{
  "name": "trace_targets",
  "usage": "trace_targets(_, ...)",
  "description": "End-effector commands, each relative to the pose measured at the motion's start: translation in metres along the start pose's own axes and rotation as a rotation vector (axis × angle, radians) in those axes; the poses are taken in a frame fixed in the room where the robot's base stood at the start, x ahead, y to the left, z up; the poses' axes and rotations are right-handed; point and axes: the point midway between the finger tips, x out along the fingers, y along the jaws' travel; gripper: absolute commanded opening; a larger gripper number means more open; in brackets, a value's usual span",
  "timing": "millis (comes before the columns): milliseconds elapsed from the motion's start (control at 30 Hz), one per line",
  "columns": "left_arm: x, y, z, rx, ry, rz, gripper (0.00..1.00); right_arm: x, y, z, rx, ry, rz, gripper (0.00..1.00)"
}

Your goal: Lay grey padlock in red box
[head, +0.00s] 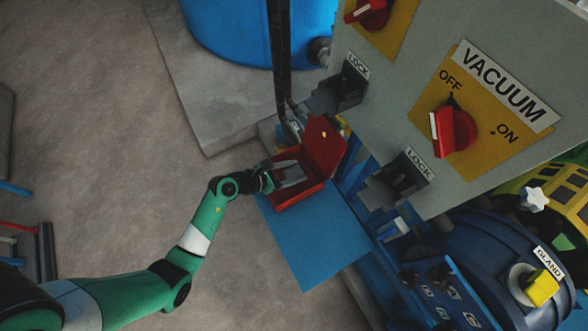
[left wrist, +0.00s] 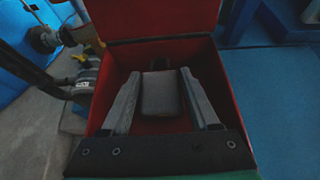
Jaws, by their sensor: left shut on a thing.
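The red box (head: 294,193) stands with its lid raised on a blue shelf, near the middle of the head view. It also fills the middle of the left wrist view (left wrist: 226,98). My left gripper (head: 288,173) reaches over the box from the left; its fingers show inside the box walls in the left wrist view (left wrist: 160,98). The grey padlock (left wrist: 161,93) is between the two fingers, inside the box opening, and the gripper is shut on it. Whether the padlock touches the box floor I cannot tell. My right gripper is not in view.
The blue shelf (head: 315,240) has free room in front of the box. A grey control panel (head: 400,110) with a red vacuum switch (head: 453,129) and lock brackets (head: 397,180) rises at the right. A dark vertical post (head: 280,60) stands behind the box.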

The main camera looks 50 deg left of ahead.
Motion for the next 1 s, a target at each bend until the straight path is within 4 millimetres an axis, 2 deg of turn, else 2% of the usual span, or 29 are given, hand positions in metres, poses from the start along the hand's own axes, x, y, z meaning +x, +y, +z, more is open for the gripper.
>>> trace_targets(233,0.002,0.0,-0.005,0.0,0.001,0.0,0.0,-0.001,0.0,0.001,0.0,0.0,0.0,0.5)
trace_targets(267,0.002,0.0,-0.005,0.0,0.002,0.0,0.65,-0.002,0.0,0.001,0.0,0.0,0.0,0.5)
trace_targets(400,0.003,0.0,-0.006,0.0,0.004,0.0,0.91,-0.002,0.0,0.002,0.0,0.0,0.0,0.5)
trace_targets(700,0.002,-0.001,-0.007,-0.001,0.006,-0.001,0.92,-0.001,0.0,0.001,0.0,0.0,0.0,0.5)
trace_targets(833,-0.004,0.0,0.006,0.001,0.003,0.0,0.92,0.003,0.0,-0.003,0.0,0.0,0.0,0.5)
trace_targets(1000,-0.044,0.0,0.01,-0.006,0.004,0.003,0.92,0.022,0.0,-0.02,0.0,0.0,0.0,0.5)
